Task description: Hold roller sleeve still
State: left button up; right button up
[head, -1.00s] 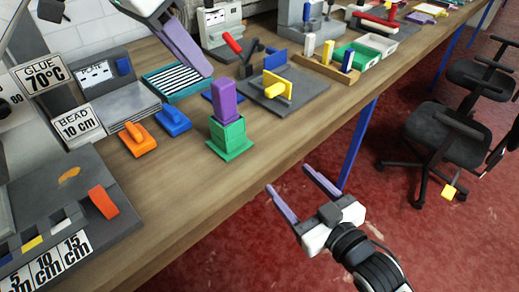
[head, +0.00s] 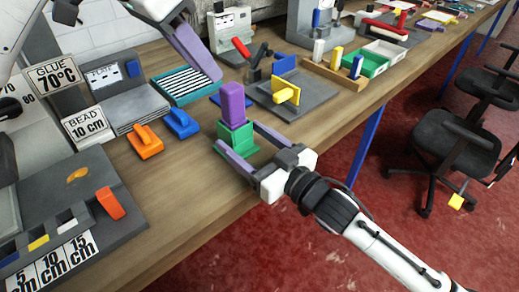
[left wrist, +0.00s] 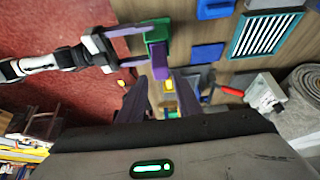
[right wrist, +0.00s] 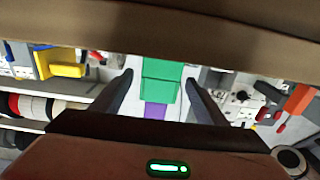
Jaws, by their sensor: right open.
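A green block-shaped holder (head: 237,138) on a flat green base stands upright at the front of the bench, with a purple block (head: 233,100) rising from its top. I take these as the roller sleeve and its seat; which is the sleeve I cannot tell. My right gripper (head: 238,138) is open, one finger on each side of the green holder; I cannot tell whether they touch it. The right wrist view shows the green holder (right wrist: 161,82) between the spread fingers. My left gripper (left wrist: 160,76) is open, above and behind the purple block (left wrist: 159,62), apart from it.
An orange handled piece (head: 145,140) and a blue one (head: 181,123) lie to the left. A teal ribbed tray (head: 183,84) is behind. A grey plate (head: 310,98) with a yellow clamp (head: 285,90) lies to the right. The bench's front edge is close.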

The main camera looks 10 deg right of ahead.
aim_at(237, 102)
jog(key=shift+x, duration=1.75)
jog(key=c, duration=1.3)
pick_arm(q)
jog(key=o, duration=0.4)
jog(key=shift+c, duration=0.2)
jog(key=shift+o, duration=0.6)
jog(key=shift+w+d, duration=0.15)
jog(key=shift+d, duration=0.05)
jog(key=shift+g+y, duration=0.7)
jog(key=shift+y, duration=0.2)
jog(key=x, duration=0.4)
jog(key=w+d+x, duration=0.1)
jog(key=x, duration=0.3)
jog(key=d+r+x, duration=0.1)
jog(key=x, duration=0.4)
jog(key=shift+w+d, duration=0.1)
jog(key=shift+w, duration=0.25)
